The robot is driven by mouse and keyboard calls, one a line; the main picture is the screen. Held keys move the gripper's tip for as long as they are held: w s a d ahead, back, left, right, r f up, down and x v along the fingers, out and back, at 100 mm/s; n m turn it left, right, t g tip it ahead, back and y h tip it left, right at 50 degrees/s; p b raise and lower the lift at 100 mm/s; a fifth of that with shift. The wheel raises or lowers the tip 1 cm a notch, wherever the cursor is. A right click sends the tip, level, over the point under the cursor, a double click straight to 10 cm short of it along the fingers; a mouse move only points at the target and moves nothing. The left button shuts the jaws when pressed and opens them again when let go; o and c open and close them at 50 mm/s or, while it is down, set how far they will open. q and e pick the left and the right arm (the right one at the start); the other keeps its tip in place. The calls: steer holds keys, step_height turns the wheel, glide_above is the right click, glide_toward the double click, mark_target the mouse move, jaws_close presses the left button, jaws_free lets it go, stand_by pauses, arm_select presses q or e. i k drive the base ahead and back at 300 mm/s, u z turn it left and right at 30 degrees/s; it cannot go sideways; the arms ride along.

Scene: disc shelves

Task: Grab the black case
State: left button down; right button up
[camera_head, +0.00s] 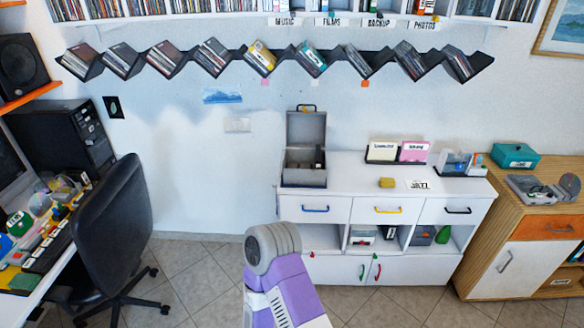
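Several slim disc cases, some dark, lean in the slots of a black zigzag wall shelf (202,66); they are too small to tell which is the black case. Dark cases (413,60) stand in a slot toward its right end. A grey box with its lid raised (304,166) stands on the left end of the white cabinet (352,193); dark things inside it are unclear. A purple and grey link of one of my arms rises at the bottom centre, well below the shelf. Neither gripper shows.
A black office chair (115,220) stands before a cluttered desk at left. A wooden cabinet (520,210) with a teal box (515,155) is at right. Boxes of cards (382,151) sit on the white cabinet.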

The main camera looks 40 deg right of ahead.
mark_target(319, 159)
steer(key=z, duration=0.25)
steer(key=i, duration=1.65)
steer(key=z, duration=1.7)
steer(key=i, duration=0.75)
steer(key=z, duration=0.85)
